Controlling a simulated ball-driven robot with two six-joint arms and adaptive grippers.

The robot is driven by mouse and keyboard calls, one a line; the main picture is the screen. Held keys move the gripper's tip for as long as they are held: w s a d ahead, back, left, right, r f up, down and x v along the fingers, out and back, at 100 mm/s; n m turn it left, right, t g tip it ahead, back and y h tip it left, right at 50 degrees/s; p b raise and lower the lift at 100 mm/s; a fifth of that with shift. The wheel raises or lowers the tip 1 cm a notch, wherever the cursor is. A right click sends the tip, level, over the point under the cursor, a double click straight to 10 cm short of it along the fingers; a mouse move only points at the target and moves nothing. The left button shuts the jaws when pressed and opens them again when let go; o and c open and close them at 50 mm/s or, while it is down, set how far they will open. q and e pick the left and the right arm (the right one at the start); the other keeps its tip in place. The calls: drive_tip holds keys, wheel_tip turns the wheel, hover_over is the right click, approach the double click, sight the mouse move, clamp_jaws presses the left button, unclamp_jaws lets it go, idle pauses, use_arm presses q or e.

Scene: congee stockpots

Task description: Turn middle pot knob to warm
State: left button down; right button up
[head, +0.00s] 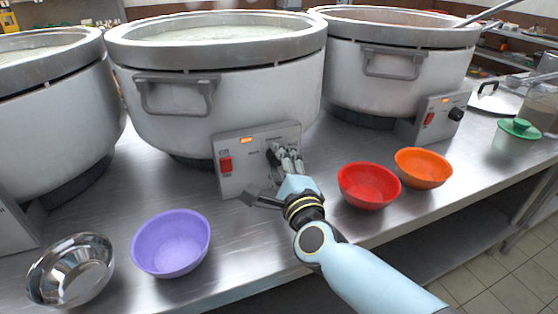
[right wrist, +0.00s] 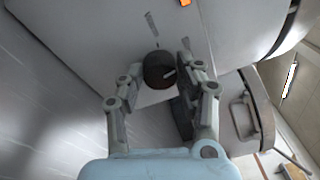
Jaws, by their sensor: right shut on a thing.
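The middle pot (head: 222,85) is a large white stockpot with a grey handle. Its control panel (head: 238,182) carries a red switch (head: 226,164), a lit orange lamp (head: 246,140) and a dark knob (right wrist: 157,69). My right gripper (head: 281,156) is at the right part of this panel, with its fingers over the knob. In the right wrist view, the fingers of my gripper (right wrist: 165,72) are on both sides of the knob, shut on it. My left gripper is not in view.
Other pots stand at left (head: 45,105) and right (head: 392,70). A purple bowl (head: 171,243), steel bowl (head: 70,270), red bowl (head: 369,185) and orange bowl (head: 423,168) sit along the counter's front. The right pot has its own black knob (head: 456,114).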

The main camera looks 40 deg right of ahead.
drive_tip(key=n+p, duration=0.1)
drive_tip(key=n, duration=0.5)
drive_tip(key=shift+n+p, duration=0.35)
drive_tip(key=shift+n, duration=0.05)
drive_tip(key=n+p, duration=0.1)
drive_tip(key=n, duration=0.4)
drive_tip(key=shift+f+n+t+y+p, duration=0.2)
drive_tip(key=shift+n+t+y+p, duration=0.1)
drive_tip(key=shift+t+y+p, duration=0.1)
drive_tip(key=o, duration=1.1)
drive_tip(key=shift+o, duration=0.2)
drive_tip(key=shift+s, duration=0.1)
drive_tip(key=shift+s, duration=0.25)
drive_tip(key=v, duration=1.1)
drive_tip(key=shift+s+a, duration=0.1)
drive_tip(key=shift+s, duration=0.1)
